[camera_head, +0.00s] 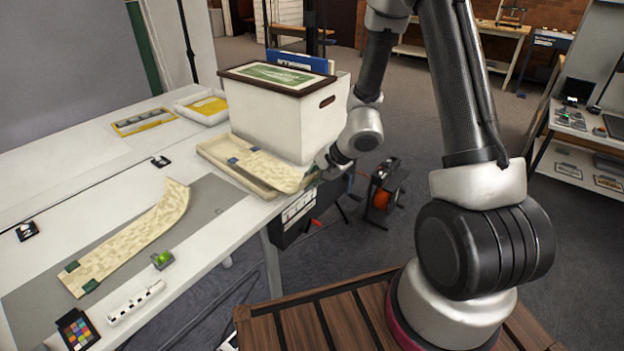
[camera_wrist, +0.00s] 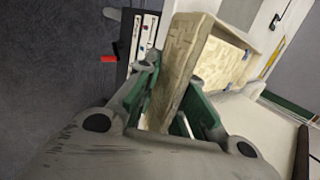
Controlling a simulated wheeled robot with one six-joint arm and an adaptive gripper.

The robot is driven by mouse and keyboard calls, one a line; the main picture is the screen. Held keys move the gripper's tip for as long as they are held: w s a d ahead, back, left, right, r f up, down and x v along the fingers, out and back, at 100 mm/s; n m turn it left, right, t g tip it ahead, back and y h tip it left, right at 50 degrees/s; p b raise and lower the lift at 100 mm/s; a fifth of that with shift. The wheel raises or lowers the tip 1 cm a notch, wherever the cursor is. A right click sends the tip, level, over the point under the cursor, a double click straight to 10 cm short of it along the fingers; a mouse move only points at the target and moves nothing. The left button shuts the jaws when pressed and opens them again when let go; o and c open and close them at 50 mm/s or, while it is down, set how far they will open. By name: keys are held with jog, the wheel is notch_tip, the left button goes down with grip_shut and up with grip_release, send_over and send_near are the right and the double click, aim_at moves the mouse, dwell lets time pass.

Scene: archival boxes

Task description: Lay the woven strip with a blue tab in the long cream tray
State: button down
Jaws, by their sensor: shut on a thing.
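My gripper (camera_head: 318,174) is shut on the near end of a pale woven strip (camera_head: 268,171). In the wrist view, green fingers of the gripper (camera_wrist: 176,98) lie on either side of the strip (camera_wrist: 188,62). The long cream tray (camera_head: 232,177) sits at the table's right edge. The strip reaches from my gripper over the tray, with its blue tab (camera_head: 233,161) toward the tray's far left end. The tab also shows in the wrist view (camera_wrist: 247,54). I cannot tell how much of the strip touches the tray floor.
A white archival box (camera_head: 270,122) with a dark-rimmed lid stands right behind the tray. Another woven strip (camera_head: 130,243) with green tabs lies on the grey mat (camera_head: 205,200), one end curled up. A white tray with a yellow item (camera_head: 208,106) is farther back.

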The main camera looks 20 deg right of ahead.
jog(key=shift+f, duration=0.2)
jog(key=c, duration=1.5)
grip_release()
jog(key=shift+r, duration=0.1)
jog(key=shift+r, duration=0.15)
jog(key=s+d+r+n+g, duration=0.1)
jog(key=s+d+r+n, duration=0.25)
jog(key=s+r, duration=0.6)
jog(key=s+d+r+n, duration=0.35)
jog(key=s+r, duration=0.35)
jog(key=r, duration=0.6)
jog(key=s+d+r+n+h, duration=0.1)
jog(key=s+d+r, duration=0.1)
jog(key=s, duration=0.1)
jog(key=s+d+r+n+h, duration=0.1)
jog(key=s+d+r+h, duration=0.1)
jog(key=s+d, duration=0.1)
jog(key=s+d+r+n+h, duration=0.2)
jog(key=s+d+r, duration=0.1)
jog(key=s, duration=0.1)
